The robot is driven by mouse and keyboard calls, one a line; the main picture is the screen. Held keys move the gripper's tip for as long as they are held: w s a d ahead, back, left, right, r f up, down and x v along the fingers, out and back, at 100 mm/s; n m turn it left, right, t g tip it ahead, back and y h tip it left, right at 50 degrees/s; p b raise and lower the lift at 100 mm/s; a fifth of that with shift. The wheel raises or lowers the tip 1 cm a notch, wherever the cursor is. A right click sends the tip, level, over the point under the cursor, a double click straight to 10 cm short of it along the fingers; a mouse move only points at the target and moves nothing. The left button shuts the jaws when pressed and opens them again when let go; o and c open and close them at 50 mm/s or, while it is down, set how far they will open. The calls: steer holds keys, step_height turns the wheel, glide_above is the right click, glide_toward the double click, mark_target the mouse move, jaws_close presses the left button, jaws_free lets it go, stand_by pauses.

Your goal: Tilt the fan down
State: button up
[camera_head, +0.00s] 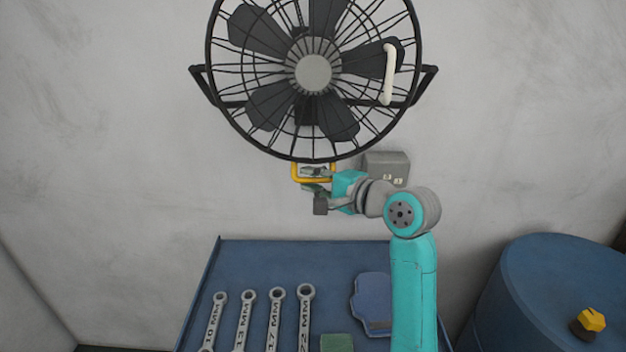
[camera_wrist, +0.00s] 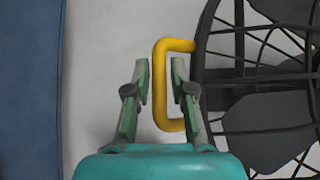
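The black fan (camera_head: 313,72) hangs on the wall, its round cage and grey hub facing me. A yellow handle (camera_head: 294,172) is fixed at the bottom of the cage. A white handle (camera_head: 389,75) is on the cage's right side. My gripper (camera_head: 316,187) is at the yellow handle, just below the cage. In the wrist view my gripper (camera_wrist: 161,82) is open, and the outer bar of the yellow handle (camera_wrist: 159,85) shows between its two fingers, with the right finger over the loop's opening. I cannot tell whether the fingers touch the bar.
A blue table (camera_head: 255,262) below holds several wrenches (camera_head: 276,318), a blue item (camera_head: 370,303) and a green block (camera_head: 338,343). A blue drum (camera_head: 555,285) with a yellow knob (camera_head: 592,319) stands right. A grey box (camera_head: 387,165) is on the wall behind my wrist.

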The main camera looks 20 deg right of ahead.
jaws_close()
steer(key=w+d+r+n+t+y, duration=0.1)
steer(key=w+d+n+t, duration=0.1)
steer(key=w, duration=0.7)
steer(key=shift+w+d+r+n+t, duration=0.15)
steer(key=shift+d+n+t, duration=0.15)
steer(key=shift+d, duration=0.3)
steer(key=shift+o, duration=1)
jaws_free()
steer(key=shift+w, duration=0.1)
